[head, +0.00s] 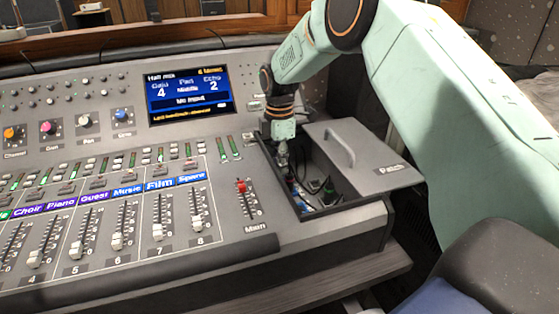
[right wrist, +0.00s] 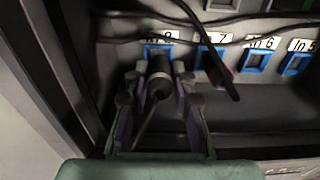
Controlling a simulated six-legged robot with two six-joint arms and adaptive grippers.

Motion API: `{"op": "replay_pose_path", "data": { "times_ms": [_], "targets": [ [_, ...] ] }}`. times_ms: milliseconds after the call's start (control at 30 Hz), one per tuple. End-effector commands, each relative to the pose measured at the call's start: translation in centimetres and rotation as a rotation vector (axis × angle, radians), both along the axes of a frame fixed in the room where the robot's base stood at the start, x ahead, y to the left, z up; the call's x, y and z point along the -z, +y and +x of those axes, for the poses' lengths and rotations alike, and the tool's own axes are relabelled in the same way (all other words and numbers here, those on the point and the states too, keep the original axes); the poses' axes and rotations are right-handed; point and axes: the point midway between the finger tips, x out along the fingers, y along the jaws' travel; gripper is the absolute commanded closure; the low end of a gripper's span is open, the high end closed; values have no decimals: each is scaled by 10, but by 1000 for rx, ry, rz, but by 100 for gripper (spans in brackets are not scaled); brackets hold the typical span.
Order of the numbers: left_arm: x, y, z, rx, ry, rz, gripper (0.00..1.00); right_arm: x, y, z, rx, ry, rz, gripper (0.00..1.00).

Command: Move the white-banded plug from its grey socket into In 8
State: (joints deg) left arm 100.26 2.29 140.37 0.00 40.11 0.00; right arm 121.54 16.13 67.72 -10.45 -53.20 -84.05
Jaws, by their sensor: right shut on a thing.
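My right gripper (head: 282,150) reaches down into the open patch box (head: 264,152) at the console's right end. In the right wrist view the gripper (right wrist: 158,95) is shut on a dark plug (right wrist: 158,72), with a cable trailing back toward the camera. The plug is in line with the blue-framed In 8 socket (right wrist: 148,51) and covers its middle. I cannot tell whether its tip is inside. A paler ring shows on the plug, but the white band is not clear. The grey socket cannot be made out. My left gripper is not in view.
Blue sockets In 7 (right wrist: 203,60), In 6 (right wrist: 256,62) and In 5 (right wrist: 296,64) lie to the right. A black cable (right wrist: 205,45) hangs across In 7. The box wall (right wrist: 75,60) is close on the left. The Patch lid (head: 385,172) lies open beside the box.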

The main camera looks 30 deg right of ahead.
Motion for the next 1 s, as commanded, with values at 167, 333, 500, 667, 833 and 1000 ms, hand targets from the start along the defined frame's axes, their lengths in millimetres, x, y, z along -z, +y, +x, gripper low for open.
{"op": "replay_pose_path", "data": {
  "times_ms": [167,333,500,667,833,1000],
  "targets": [
    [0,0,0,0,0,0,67,0,0,0,0,0,0,100],
    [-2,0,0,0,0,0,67,0,0,1,0,0,0,100],
    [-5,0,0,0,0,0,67,1,0,1,0,0,0,100],
    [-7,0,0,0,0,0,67,3,0,2,0,0,0,100],
    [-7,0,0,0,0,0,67,3,0,2,0,0,0,100],
    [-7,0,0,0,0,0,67,3,0,2,0,0,0,100]
  ]
}}
